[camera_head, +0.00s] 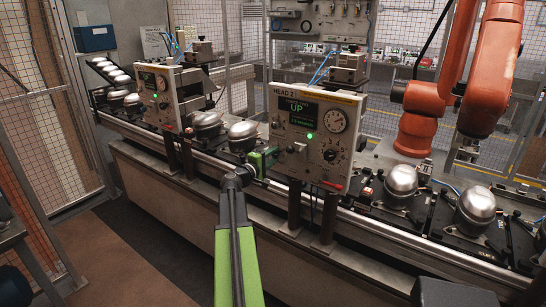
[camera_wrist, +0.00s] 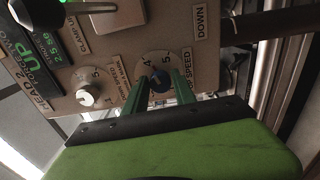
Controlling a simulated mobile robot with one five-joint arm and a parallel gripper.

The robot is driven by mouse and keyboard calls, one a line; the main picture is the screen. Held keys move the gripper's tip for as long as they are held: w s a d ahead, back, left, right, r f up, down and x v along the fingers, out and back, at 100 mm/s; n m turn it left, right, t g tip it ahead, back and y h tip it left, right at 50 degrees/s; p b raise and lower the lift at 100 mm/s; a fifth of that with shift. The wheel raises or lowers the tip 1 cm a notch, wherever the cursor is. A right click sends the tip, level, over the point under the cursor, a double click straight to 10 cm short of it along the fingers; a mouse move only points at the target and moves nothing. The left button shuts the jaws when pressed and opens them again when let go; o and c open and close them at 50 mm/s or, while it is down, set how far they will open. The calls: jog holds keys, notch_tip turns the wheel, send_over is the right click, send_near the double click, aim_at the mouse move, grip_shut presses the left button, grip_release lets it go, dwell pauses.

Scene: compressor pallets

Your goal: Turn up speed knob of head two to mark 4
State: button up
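The head two panel (camera_head: 315,135) is a beige box on posts with a lit screen reading UP. It fills the upper left of the wrist view, turned on its side (camera_wrist: 115,55). A dark blue knob (camera_wrist: 158,83) sits on a round numbered dial (camera_wrist: 155,62), beside a label ending in SPEED. My green gripper (camera_head: 268,160) is at the panel's lower left in the head view. In the wrist view, its two fingers (camera_wrist: 160,85) stand apart, one on each side of the blue knob. Contact with the knob and its setting are unclear.
A pale knob (camera_wrist: 88,96) with its own dial is beside the blue one. A DOWN label (camera_wrist: 200,20) is nearby. Silver domed compressors (camera_head: 401,183) stand along the conveyor. An orange robot arm (camera_head: 425,100) stands behind it at right. Another panel (camera_head: 158,97) is at left.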

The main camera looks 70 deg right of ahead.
grip_shut()
jog(key=shift+n, duration=1.1)
jog(key=shift+o, duration=2.4)
grip_release()
jog(key=v, duration=1.7)
jog(key=shift+a, duration=0.25)
jog(key=shift+w, duration=0.1)
